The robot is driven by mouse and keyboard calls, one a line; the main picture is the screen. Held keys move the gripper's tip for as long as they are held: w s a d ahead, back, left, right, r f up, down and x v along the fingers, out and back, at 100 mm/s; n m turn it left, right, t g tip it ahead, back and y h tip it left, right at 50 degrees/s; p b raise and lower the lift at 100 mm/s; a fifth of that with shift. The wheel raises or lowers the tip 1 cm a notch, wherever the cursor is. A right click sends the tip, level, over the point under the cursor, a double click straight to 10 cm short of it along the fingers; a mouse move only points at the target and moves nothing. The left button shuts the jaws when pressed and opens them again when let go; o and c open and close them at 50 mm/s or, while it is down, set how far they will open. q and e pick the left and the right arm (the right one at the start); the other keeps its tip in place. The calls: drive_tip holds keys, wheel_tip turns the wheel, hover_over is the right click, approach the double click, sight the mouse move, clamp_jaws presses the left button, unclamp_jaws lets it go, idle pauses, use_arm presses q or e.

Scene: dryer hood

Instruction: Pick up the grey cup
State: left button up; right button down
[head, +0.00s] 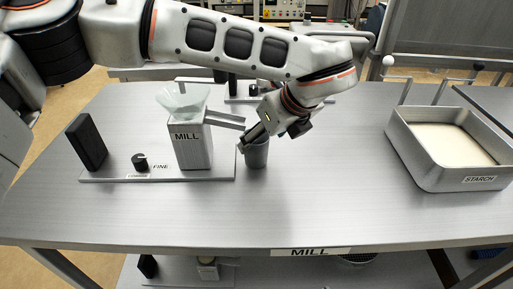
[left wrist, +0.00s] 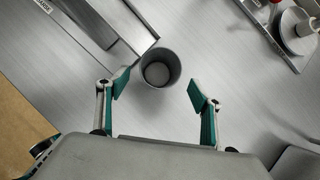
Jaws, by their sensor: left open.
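The grey cup (head: 257,154) stands upright on the metal table just right of the mill, below the end of the mill's spout. In the left wrist view the cup (left wrist: 160,68) shows from above with its open mouth and an empty-looking inside. My left gripper (head: 243,145) is at the cup's rim in the head view. In the left wrist view the left gripper (left wrist: 158,85) is open, with its green-padded fingers apart on both sides of the cup and a gap to each. My right gripper is not in view.
The mill (head: 190,146) with its glass funnel (head: 184,99) stands left of the cup, on a base plate with a knob (head: 140,162) and a dark block (head: 87,142). A starch tray (head: 445,178) stands at right. The table (head: 320,190) between is clear.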

use_arm(q)
drive_tip(key=x, duration=0.5)
drive_tip(key=shift+w+a+r, duration=0.15)
drive_tip(key=shift+a, duration=0.05)
drive_tip(key=c, duration=1.4)
